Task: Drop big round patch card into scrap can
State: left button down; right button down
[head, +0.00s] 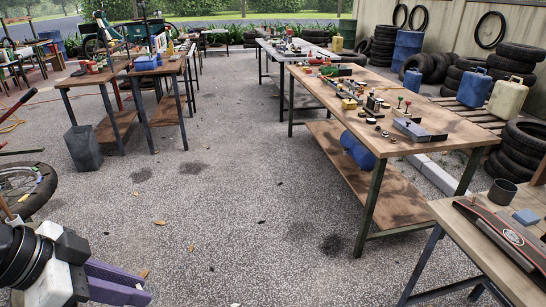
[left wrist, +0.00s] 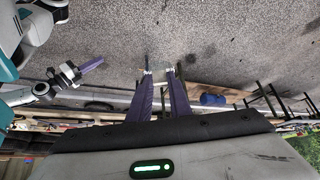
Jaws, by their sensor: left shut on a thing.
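My left gripper (head: 140,291) is at the lower left in the head view, low over the paving and away from the benches. Its purple fingers also show in the left wrist view (left wrist: 159,72). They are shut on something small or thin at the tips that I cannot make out. I cannot pick out a big round patch card. A dark open can (head: 503,193) stands on the near right bench, far from my left gripper; I cannot tell whether it is the scrap can. My right gripper (left wrist: 92,65) shows at the left of the left wrist view, side-on, its opening unclear.
The near right bench (head: 462,227) also holds a long dark red-striped board (head: 505,235) and a blue block (head: 525,216). A longer bench (head: 345,112) with several small parts stands behind it. A grey bin (head: 83,148) and a wheel (head: 25,190) are at left. The middle paving is clear.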

aim_at(503, 200)
jog(key=i, duration=0.75)
jog(key=z, duration=0.9)
jog(key=i, duration=1.45)
jog(key=z, duration=1.75)
jog(key=i, duration=0.55)
jog(key=z, duration=0.55)
